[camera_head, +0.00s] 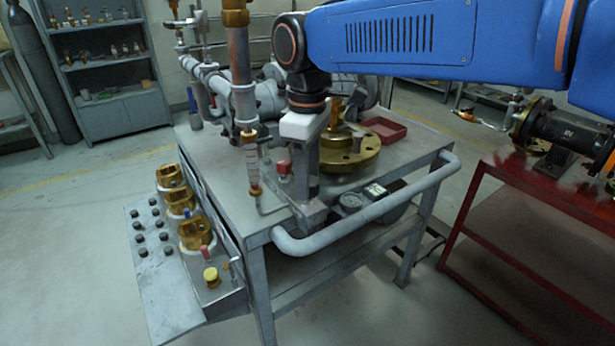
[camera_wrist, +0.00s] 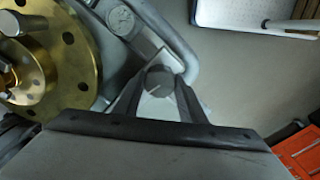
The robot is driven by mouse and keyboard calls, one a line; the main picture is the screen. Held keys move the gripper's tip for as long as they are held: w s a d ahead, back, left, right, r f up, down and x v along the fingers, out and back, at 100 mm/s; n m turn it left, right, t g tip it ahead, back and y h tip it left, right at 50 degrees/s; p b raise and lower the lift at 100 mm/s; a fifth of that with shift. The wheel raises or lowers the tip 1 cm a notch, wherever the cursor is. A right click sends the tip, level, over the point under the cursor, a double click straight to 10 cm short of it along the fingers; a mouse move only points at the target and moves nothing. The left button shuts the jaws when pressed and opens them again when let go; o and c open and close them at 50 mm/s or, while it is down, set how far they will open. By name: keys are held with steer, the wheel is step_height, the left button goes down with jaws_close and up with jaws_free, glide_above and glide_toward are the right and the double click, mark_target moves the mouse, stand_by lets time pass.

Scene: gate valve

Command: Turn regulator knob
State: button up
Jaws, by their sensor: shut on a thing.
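The regulator knob (camera_wrist: 160,78) is a round grey knob with a pale line on its top, in the middle of the wrist view. It sits on a light bracket beside the grey curved rail. My gripper (camera_wrist: 158,92) has a dark finger on each side of the knob and is shut on it. In the head view my gripper (camera_head: 307,200) points down at the front edge of the grey workbench (camera_head: 222,168). The knob is hidden there behind the gripper.
A brass flange (camera_head: 362,156) stands close behind my gripper. A round gauge (camera_head: 351,200) is just right of it. The grey curved rail (camera_head: 365,216) runs along the bench front. Vertical pipes (camera_head: 240,75) stand to the left. A red table (camera_head: 545,215) is at right.

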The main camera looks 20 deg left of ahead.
steer(key=m, duration=1.4)
steer(key=shift+m, duration=0.3)
steer(key=m, duration=1.1)
stand_by(0.4)
steer(key=o, duration=1.1)
steer(key=shift+c, duration=0.2)
